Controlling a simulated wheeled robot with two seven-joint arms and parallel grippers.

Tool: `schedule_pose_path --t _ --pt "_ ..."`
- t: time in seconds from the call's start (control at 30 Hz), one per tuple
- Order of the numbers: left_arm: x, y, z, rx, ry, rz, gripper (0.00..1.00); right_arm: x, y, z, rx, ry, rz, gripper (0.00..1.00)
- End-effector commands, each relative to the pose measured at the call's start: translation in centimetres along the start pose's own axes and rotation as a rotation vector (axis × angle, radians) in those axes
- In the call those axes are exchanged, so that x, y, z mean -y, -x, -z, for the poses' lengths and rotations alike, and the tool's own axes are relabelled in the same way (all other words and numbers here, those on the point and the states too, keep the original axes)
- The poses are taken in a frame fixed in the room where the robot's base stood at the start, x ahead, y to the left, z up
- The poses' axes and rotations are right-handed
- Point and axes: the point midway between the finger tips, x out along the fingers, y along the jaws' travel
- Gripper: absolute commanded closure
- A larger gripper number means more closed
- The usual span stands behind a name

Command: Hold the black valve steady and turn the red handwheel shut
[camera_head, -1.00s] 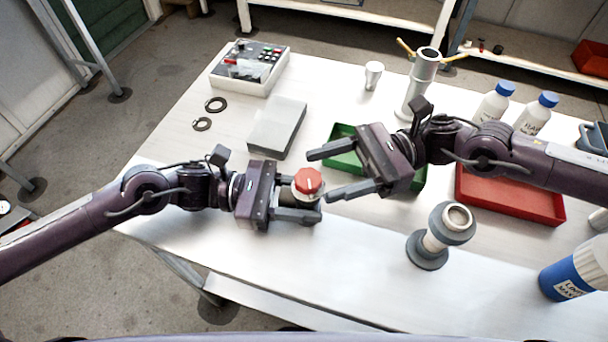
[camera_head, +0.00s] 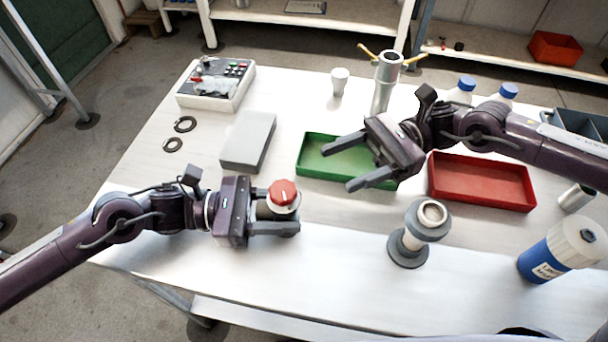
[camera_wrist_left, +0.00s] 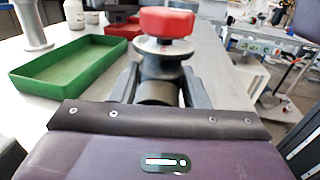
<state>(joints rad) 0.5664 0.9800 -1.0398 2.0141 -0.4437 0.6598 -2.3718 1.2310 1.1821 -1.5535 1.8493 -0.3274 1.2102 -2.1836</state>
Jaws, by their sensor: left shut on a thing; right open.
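The black valve (camera_wrist_left: 163,68) is upright between the fingers of my left gripper (camera_head: 278,216), which is shut on its body. The red handwheel (camera_head: 283,192) sits on top of the valve, above a pale disc. It also shows clearly in the left wrist view (camera_wrist_left: 167,22). The fingers hide part of the valve in the head view, and I cannot tell whether its base touches the table. My right gripper (camera_head: 340,166) is open and empty. It is up and to the right of the handwheel, in front of the green tray, apart from the valve.
The green tray (camera_head: 312,170) and red tray (camera_head: 480,205) lie behind and to the right. A grey flanged pipe piece (camera_head: 409,250) stands right of the valve. A grey box (camera_head: 247,140) and a control box (camera_head: 215,97) are behind. The table's front strip is clear.

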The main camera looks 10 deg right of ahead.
Motion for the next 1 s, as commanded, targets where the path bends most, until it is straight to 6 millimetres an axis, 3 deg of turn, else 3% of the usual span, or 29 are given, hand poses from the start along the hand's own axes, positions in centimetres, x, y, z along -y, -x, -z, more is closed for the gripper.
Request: schedule_pose_path --t 0.17,0.7,1.0 --pt "0.0 0.0 0.1 -0.001 0.001 0.000 0.90 -0.1 0.0 -0.1 0.002 -0.002 -0.001 0.41" --pt "0.0 0.0 0.1 -0.001 0.001 0.000 0.90 -0.1 -9.5 -0.1 0.002 0.000 -0.003 0.41" --pt "0.0 0.0 0.1 -0.001 0.001 0.000 0.90 0.0 -11.4 -0.1 0.002 -0.001 0.000 0.41"
